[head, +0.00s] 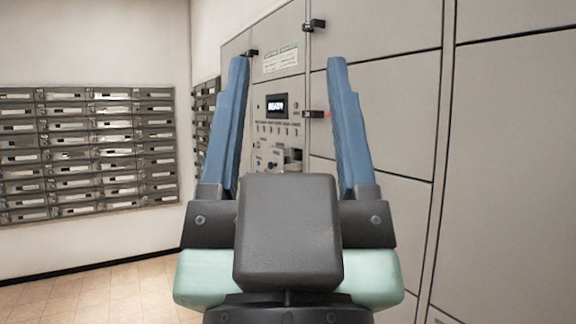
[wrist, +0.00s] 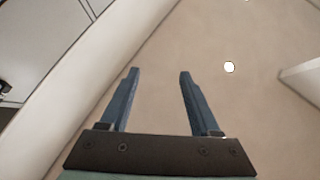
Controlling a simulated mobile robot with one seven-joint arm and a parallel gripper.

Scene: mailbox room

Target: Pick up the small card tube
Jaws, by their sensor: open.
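My gripper (head: 288,62) is raised in the middle of the head view, its two blue fingers spread wide with nothing between them. In the wrist view my gripper (wrist: 159,72) also shows open and empty, in front of a plain beige surface. I cannot make out the small card tube in either view. My gripper and wrist hide part of the locker wall and the area below it in the head view.
A bank of metal mailboxes (head: 85,150) hangs on the left wall. Large grey lockers (head: 395,110) fill the right side, with a control panel (head: 279,106) seen between my fingers. Tiled floor (head: 95,300) shows clear at lower left. A small white round spot (wrist: 229,67) shows in the wrist view.

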